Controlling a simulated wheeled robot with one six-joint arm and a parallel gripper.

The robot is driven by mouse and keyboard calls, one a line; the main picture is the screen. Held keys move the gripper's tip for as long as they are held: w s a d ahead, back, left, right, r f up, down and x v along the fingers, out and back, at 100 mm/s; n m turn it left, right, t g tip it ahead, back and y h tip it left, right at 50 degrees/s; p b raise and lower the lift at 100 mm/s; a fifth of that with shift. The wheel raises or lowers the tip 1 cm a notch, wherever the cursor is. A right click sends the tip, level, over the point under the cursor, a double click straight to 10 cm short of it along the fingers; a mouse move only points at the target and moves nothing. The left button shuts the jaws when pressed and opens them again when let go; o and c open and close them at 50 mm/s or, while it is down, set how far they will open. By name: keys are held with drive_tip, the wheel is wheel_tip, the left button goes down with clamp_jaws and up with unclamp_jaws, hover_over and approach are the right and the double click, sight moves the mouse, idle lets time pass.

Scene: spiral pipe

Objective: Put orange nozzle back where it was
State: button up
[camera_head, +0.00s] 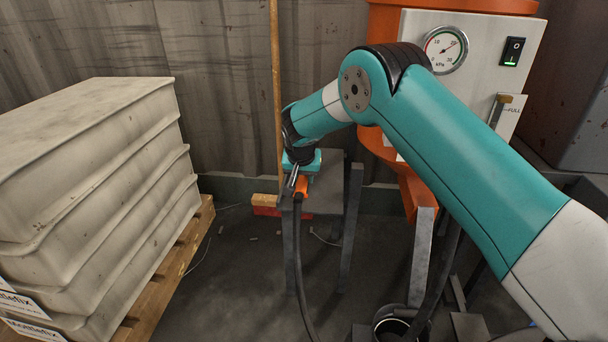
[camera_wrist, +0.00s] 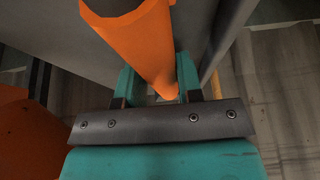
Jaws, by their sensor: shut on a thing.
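The orange nozzle (camera_head: 301,187) is at the end of a dark hose (camera_head: 298,250) that hangs down toward the floor. In the wrist view the orange nozzle (camera_wrist: 146,47) runs between the teal jaws of my gripper (camera_wrist: 158,88). My gripper (camera_head: 297,180) is shut on the nozzle, in front of a grey metal stand (camera_head: 326,200). The jaws and arm hide part of the nozzle in the head view. I cannot tell whether the nozzle touches the stand.
An orange machine with a white panel (camera_head: 415,28), a gauge (camera_head: 446,49) and a green-lit switch (camera_head: 513,51) stands at the right. Stacked grey bins (camera_head: 95,150) on a pallet (camera_head: 185,262) fill the left. A wooden pole (camera_head: 276,80) stands behind my gripper. Some floor is clear.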

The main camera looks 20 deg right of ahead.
drive_tip(key=o, duration=1)
drive_tip(key=shift+c, duration=0.2)
drive_tip(key=shift+r, duration=0.1)
drive_tip(key=s+a+r+n+y+p, duration=0.1)
drive_tip(key=s+r+p, duration=0.1)
drive_tip(key=s+r, duration=0.55)
drive_tip(key=s+a+r+n+y+p, duration=0.1)
drive_tip(key=s+a+r+p, duration=0.2)
drive_tip(key=r, duration=0.7)
drive_tip(key=s+r+n+g+y, duration=0.1)
drive_tip(key=s+r+n, duration=0.2)
drive_tip(key=s, duration=0.8)
drive_tip(key=s+r+n+g+y, duration=0.1)
drive_tip(key=s+r+n+g, duration=0.1)
drive_tip(key=s, duration=1)
drive_tip(key=s+r+n+g+y, duration=0.1)
drive_tip(key=s+r+n+y, duration=0.1)
drive_tip(key=s, duration=1)
drive_tip(key=shift+r+n, duration=0.9)
drive_tip(key=shift+n, duration=0.3)
